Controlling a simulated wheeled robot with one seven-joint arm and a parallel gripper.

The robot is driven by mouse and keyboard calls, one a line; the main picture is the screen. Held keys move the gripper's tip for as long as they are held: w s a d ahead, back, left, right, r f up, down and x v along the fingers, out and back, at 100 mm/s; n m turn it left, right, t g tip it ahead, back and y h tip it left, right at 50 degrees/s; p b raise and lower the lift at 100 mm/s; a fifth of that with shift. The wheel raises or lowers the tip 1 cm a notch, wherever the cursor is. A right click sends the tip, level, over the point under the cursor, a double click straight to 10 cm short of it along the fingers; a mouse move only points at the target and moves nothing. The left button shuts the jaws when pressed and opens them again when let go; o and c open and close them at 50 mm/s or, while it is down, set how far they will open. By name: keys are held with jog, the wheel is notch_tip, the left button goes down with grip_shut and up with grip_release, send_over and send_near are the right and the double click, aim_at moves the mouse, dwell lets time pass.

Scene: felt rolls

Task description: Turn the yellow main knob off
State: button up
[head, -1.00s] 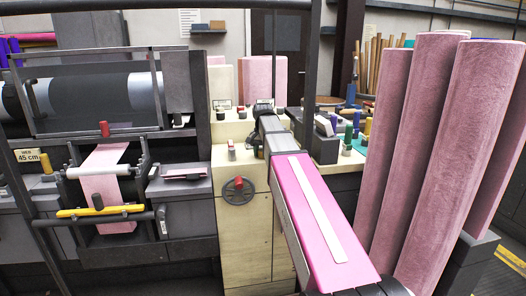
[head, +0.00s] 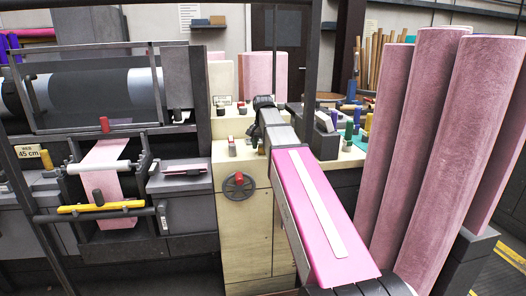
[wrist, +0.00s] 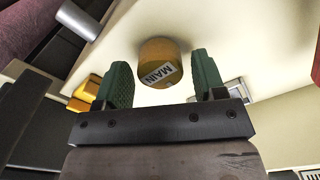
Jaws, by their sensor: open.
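The yellow main knob (wrist: 157,58), a round cap with a face marked MAIN, shows in the wrist view on a pale cream surface. My gripper (wrist: 160,66) is open, with one green finger pad to the left of the knob and one to the right. Gaps show between the knob and both pads, so it is not gripped. How deep the fingers reach along the knob is hard to tell. In the head view my arm extends to the cream cabinet (head: 243,225), and its dark wrist end hides the knob and fingers.
An orange-yellow part (wrist: 86,92) lies left of the left finger in the wrist view. A red-marked handwheel (head: 239,185) is on the cabinet front. Tall pink felt rolls (head: 428,130) stand close to the right of my arm. A dark roller machine (head: 100,95) stands left.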

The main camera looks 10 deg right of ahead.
jog(key=shift+r, duration=1.8)
